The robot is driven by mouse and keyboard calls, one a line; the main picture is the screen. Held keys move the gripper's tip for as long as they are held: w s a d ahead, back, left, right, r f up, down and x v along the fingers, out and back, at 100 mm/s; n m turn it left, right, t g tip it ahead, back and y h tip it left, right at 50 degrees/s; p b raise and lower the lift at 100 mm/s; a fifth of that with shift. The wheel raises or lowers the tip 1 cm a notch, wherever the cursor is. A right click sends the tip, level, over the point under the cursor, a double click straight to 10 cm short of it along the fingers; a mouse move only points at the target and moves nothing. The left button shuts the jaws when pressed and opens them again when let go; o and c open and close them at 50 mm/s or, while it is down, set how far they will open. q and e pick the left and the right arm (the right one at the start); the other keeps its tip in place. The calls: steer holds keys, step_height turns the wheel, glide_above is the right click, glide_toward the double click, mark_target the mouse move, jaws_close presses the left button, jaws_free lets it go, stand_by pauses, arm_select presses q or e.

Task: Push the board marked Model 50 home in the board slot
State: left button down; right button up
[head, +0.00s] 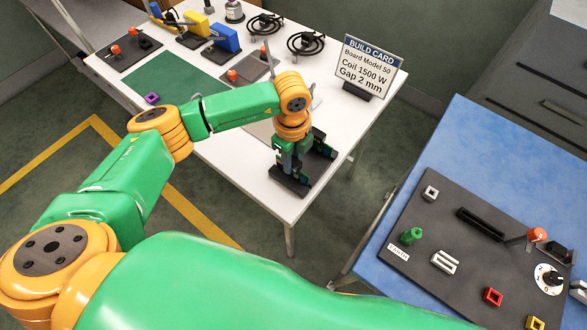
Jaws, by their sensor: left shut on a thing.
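My left gripper (288,160) points down over a dark rack (290,184) at the near right corner of the white table. It is shut on a small dark board, mostly hidden by the fingers; no marking on it is readable. Other dark boards (322,146) stand in the rack just right of the gripper. A long black slot (480,224), which looks like the board slot, is on the dark panel (420,215) on the blue bench at right. It looks empty and is well apart from the gripper. My right gripper is not in view.
A build card (368,68) reads Board Model 50, Coil 1500 W, Gap 2 mm. Coils (305,43), a blue block (226,38) and a yellow block (198,26) stand at the back. The panel carries a green knob (411,236) and a red-knobbed lever (537,235). A floor gap separates the tables.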

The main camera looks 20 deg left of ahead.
arm_select(q)
steer(key=shift+r+p, duration=2.15)
steer(key=shift+r, duration=0.4)
